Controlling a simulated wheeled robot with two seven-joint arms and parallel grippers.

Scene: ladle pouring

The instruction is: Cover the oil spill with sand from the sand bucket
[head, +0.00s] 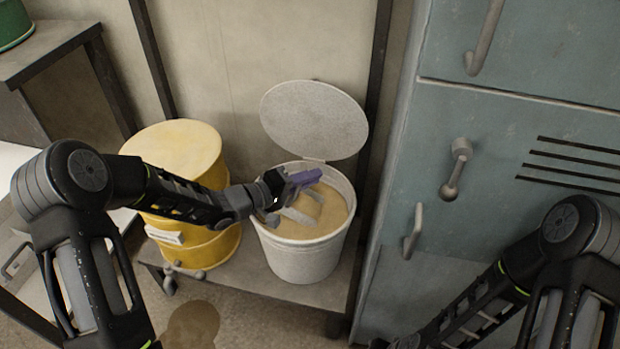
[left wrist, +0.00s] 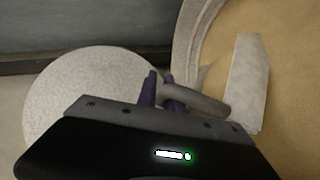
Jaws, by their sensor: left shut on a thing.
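The white sand bucket (head: 300,262) stands on a low shelf with its round lid (head: 314,118) tipped open behind it. Tan sand (head: 335,215) fills it close to the rim and also shows in the left wrist view (left wrist: 290,120). My left gripper (head: 304,179), with purple fingers, is over the bucket and shut on the handle of a grey scoop (head: 301,208). In the left wrist view, the scoop (left wrist: 249,75) is over the sand; how deep it sits is unclear. The brown oil spill (head: 193,325) lies on the floor at the bottom. My right gripper is out of view.
A yellow drum (head: 180,150) with a tap stands left of the bucket on the shelf (head: 258,285). A blue-grey cabinet (head: 520,130) with handles rises on the right. A dark table (head: 50,45) with a green container (head: 14,22) is at upper left.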

